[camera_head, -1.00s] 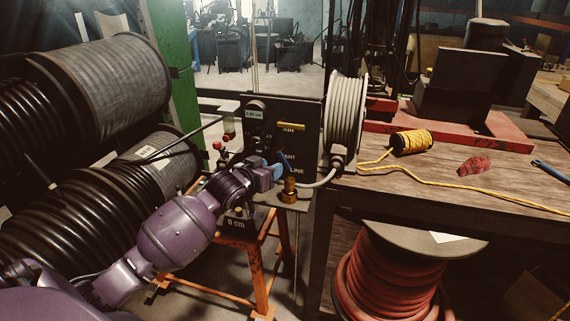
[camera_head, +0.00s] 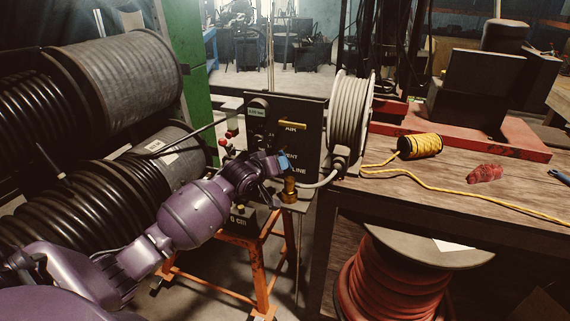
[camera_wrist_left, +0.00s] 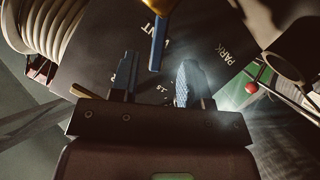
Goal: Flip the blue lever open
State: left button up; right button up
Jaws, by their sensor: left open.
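The blue lever (camera_wrist_left: 158,42) shows at the top of the left wrist view, joined to a brass fitting (camera_wrist_left: 172,5). Its free end points down toward the gap between my fingers. In the head view the brass fitting (camera_head: 290,188) stands at the front of the black panel (camera_head: 312,135); the lever is hard to tell from my blue fingertips there. My left gripper (camera_wrist_left: 156,80) is open, with one blue-tipped finger on each side of the lever's line. I cannot tell whether either touches it. My right gripper is not in view.
A grey hose reel (camera_head: 347,115) stands right of the panel. Red knobs (camera_head: 223,141) sit at its left. Black hose reels (camera_head: 75,205) fill the left side. A wooden bench (camera_head: 440,195) with a yellow cord spool (camera_head: 420,145) stands at right. An orange stand (camera_head: 258,270) carries the panel.

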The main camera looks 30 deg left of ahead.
pick_arm(q)
jog(key=x, duration=0.5)
jog(key=shift+w+f+b, duration=0.15)
jog(key=shift+w+b, duration=0.15)
jog(key=shift+b, duration=0.05)
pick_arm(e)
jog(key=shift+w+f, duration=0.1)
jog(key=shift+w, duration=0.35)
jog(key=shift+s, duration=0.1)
